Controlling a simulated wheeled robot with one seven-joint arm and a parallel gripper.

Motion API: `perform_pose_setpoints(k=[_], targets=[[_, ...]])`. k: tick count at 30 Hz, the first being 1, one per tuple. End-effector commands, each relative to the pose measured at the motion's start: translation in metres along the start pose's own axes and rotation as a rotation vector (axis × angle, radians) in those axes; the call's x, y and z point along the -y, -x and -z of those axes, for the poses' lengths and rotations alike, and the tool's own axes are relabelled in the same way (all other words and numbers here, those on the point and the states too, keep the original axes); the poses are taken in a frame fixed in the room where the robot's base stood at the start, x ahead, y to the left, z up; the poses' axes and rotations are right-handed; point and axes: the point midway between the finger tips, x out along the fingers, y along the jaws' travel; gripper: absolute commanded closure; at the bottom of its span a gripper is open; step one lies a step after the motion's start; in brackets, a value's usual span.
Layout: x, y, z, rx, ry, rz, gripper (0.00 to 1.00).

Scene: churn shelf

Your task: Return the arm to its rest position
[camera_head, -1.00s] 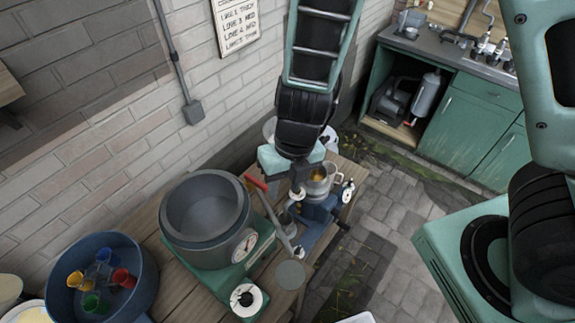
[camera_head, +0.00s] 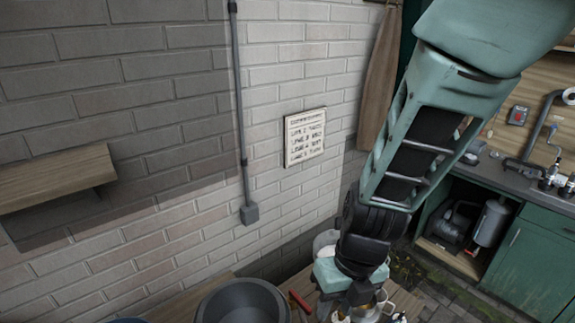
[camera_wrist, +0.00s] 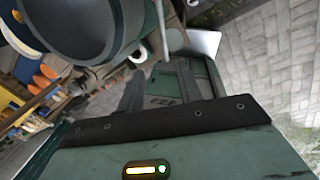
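My arm comes down from the top right of the head view. My gripper is mostly hidden below its pale green wrist housing near the bottom edge there. In the wrist view my gripper (camera_wrist: 160,76) shows two dark fingers standing apart, with nothing seen held between them. A green surface shows beyond the gap. A large grey pot (camera_head: 242,302) is cut off by the bottom edge of the head view, left of the gripper. In the wrist view the pot (camera_wrist: 128,30) is at the upper left, close beside the fingers in the picture.
A wooden wall shelf (camera_head: 55,180) juts out at left. A conduit (camera_head: 240,110) and a paper sign (camera_head: 304,137) are on the brick wall. A green cabinet (camera_head: 535,262) with a sink stands at right. A red-handled tool (camera_head: 300,302) lies by the pot.

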Motion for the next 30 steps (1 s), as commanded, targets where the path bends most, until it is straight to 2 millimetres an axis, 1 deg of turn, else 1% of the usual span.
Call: perform_pose_setpoints(k=[1,2,5,6,8,9,14,15,19,20,21,23,24,27,28,29,30], targets=[[-0.001,-0.008,0.003,-0.006,0.078,-0.012,0.65],[-0.002,-0.011,0.006,-0.009,0.142,-0.020,0.65],[-0.007,-0.021,0.017,-0.021,0.437,-0.055,0.65],[-0.009,-0.025,0.022,-0.023,0.574,-0.069,0.65],[-0.012,-0.029,0.030,-0.022,0.787,-0.088,0.65],[-0.013,-0.032,0.035,-0.020,0.929,-0.100,0.65],[-0.015,-0.043,0.055,-0.001,1.499,-0.126,0.65],[-0.014,-0.046,0.060,0.005,1.640,-0.127,0.65],[-0.011,-0.057,0.075,0.016,2.106,-0.119,0.65],[-0.009,-0.059,0.078,0.016,2.213,-0.114,0.65],[-0.007,-0.063,0.083,0.013,2.357,-0.107,0.65],[-0.003,-0.068,0.089,0.003,2.571,-0.092,0.65],[0.000,-0.072,0.093,-0.008,2.710,-0.081,0.65],[0.007,-0.080,0.102,-0.053,3.031,-0.057,0.65],[0.010,-0.082,0.103,-0.069,3.113,-0.051,0.65],[0.012,-0.084,0.105,0.084,-3.089,0.043,0.65],[0.014,-0.086,0.107,0.101,-2.997,0.037,0.65]])
